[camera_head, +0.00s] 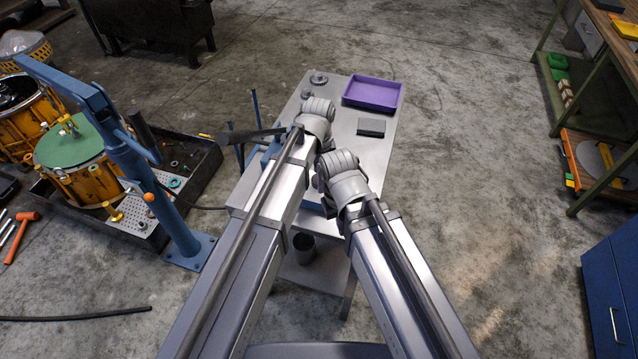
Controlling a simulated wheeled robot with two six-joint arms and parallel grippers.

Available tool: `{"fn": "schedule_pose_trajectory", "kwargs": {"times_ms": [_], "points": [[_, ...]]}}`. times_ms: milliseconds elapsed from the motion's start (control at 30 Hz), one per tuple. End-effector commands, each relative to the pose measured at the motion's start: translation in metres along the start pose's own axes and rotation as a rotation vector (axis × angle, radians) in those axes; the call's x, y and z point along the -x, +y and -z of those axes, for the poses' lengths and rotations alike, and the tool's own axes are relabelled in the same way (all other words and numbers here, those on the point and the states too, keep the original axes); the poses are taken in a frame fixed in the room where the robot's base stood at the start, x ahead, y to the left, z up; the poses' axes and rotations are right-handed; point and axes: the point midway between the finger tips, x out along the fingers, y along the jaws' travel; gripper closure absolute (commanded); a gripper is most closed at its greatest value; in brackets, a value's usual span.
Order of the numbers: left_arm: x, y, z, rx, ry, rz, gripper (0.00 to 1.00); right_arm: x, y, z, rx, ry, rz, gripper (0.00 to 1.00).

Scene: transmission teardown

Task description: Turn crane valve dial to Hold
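The blue crane (150,175) stands at the left on a blue base plate, its boom reaching to the upper left. A small orange knob (150,197) shows on the lower part of its post. I cannot tell whether this is the valve dial, and no dial marking is readable. My two arms reach forward from the bottom over the grey table, with their wrists close together.
The grey table (378,150) holds a purple tray (373,92) and a dark block (371,127). A black drip tray (205,170) holds a yellow housing with a green top (75,142). A black hose (75,314) and orange mallet (22,232) lie left. Floor right of the table is clear.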

Motion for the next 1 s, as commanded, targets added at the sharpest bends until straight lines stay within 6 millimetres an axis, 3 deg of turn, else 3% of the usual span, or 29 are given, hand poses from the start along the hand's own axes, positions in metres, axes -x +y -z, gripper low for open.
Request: {"fn": "schedule_pose_trajectory", "kwargs": {"times_ms": [67,367,1000], "points": [[-0.0085,0.0000,0.0000,0.000,0.000,0.000,0.18,-0.0084,-0.0008,0.0005,0.000,0.000,0.000,1.00],[-0.0080,0.0000,0.0000,0.000,0.000,0.000,0.18,-0.0079,-0.0008,0.0005,0.000,0.000,0.000,1.00],[-0.0081,0.0000,0.0000,0.000,0.000,0.000,0.89,-0.0080,-0.0008,0.0005,0.000,0.000,0.000,1.00]]}}
